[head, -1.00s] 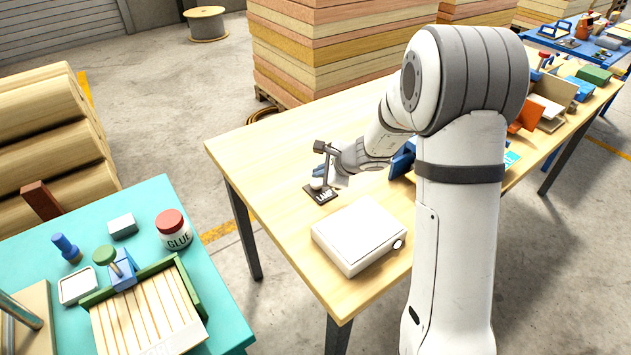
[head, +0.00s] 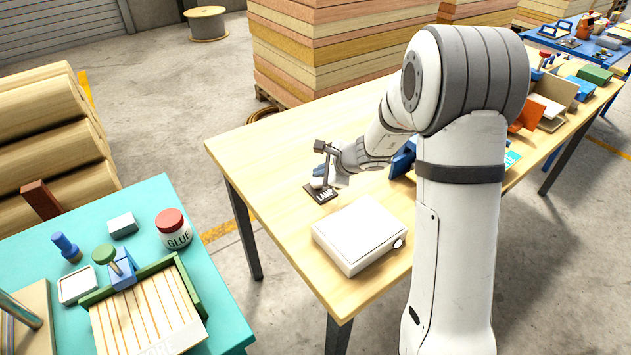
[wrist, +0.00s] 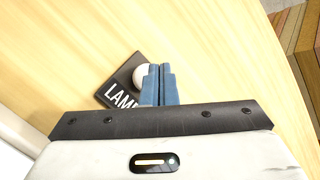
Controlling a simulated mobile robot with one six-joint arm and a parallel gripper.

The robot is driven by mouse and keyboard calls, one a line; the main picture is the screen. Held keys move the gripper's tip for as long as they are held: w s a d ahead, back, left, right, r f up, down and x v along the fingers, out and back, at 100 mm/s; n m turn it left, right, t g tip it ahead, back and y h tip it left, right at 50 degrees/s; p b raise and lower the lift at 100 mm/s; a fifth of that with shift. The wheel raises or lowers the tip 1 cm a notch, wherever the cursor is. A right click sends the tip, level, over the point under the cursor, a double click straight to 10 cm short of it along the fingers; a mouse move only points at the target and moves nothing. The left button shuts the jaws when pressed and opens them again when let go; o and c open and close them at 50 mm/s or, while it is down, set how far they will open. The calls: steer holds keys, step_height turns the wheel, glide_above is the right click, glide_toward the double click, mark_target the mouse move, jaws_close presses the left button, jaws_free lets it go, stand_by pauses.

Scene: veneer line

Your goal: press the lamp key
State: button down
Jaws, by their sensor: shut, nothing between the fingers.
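The lamp key is a white round button (wrist: 141,76) on a dark plate (wrist: 117,87) lettered "LAMP", lying on the wooden table. In the head view the plate (head: 322,194) is near the table's left part, with the white button on it partly covered. My gripper (wrist: 158,68) has its blue fingers shut together with nothing between them. In the wrist view the fingertips overlap the right side of the button; I cannot tell whether they touch it. In the head view my gripper (head: 318,182) is right at the plate.
A white box (head: 360,236) with a knob stands in front of the plate on the wooden table (head: 265,150). Blue and orange items stand farther right. A teal table (head: 225,310) with a glue jar (head: 173,229) is at left.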

mark_target(320, 183)
steer(key=shift+w+f+b, duration=0.1)
steer(key=shift+f+b, duration=0.25)
steer(key=shift+f+b, duration=0.45)
steer(key=shift+b, duration=0.15)
stand_by(0.6)
steer(key=shift+r, duration=0.15)
steer(key=shift+r+p, duration=0.65)
steer(key=shift+r, duration=0.15)
step_height(320, 183, up, 6)
steer(key=p, duration=0.4)
stand_by(0.3)
